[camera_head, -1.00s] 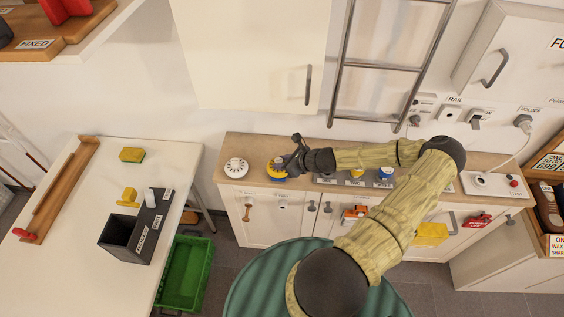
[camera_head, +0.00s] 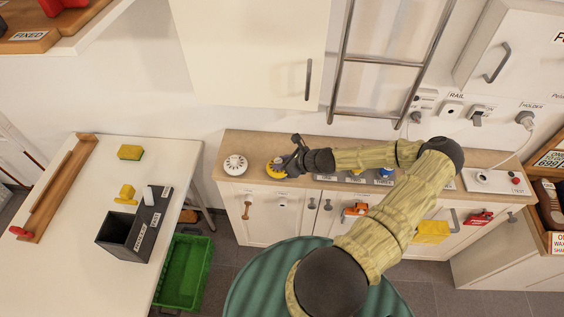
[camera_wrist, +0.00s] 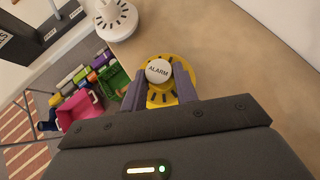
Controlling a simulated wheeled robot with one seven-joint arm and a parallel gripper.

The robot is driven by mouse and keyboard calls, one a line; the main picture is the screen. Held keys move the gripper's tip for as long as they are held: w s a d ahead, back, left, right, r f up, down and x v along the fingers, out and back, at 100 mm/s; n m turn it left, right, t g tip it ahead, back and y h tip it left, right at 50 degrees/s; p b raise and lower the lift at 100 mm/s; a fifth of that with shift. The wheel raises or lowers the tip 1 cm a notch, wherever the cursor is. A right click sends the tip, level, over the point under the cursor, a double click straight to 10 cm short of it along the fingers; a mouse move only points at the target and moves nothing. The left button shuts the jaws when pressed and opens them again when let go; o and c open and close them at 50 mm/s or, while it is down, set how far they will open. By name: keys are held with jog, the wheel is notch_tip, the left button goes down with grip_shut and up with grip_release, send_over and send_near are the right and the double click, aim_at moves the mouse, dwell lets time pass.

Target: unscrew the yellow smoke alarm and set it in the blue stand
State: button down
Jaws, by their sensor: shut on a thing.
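The yellow smoke alarm (camera_head: 275,169) is near the left end of the wooden counter. In the wrist view it is a yellow slotted disc (camera_wrist: 181,75) with a white round centre marked ALARM (camera_wrist: 158,70). My gripper (camera_head: 287,168) reaches it from the right. Its two fingers (camera_wrist: 160,88) are shut on the alarm, one on each side of the white centre. What lies under the alarm is hidden. Small blue-and-white items (camera_head: 384,172) stand behind my arm on the counter; I cannot tell whether one is the blue stand.
A white alarm (camera_head: 235,165) sits just left of the yellow one and also shows in the wrist view (camera_wrist: 116,18). A wall ladder (camera_head: 385,62) rises behind the counter. A white table (camera_head: 75,215) and a green crate (camera_head: 183,272) are at left.

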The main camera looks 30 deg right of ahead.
jog(key=shift+f, duration=0.25)
jog(key=c, duration=1)
grip_release()
jog(key=shift+s+r, duration=0.1)
jog(key=b+v, duration=0.3)
jog(key=v, duration=1.4)
jog(key=shift+b, duration=0.35)
jog(key=shift+s, duration=0.1)
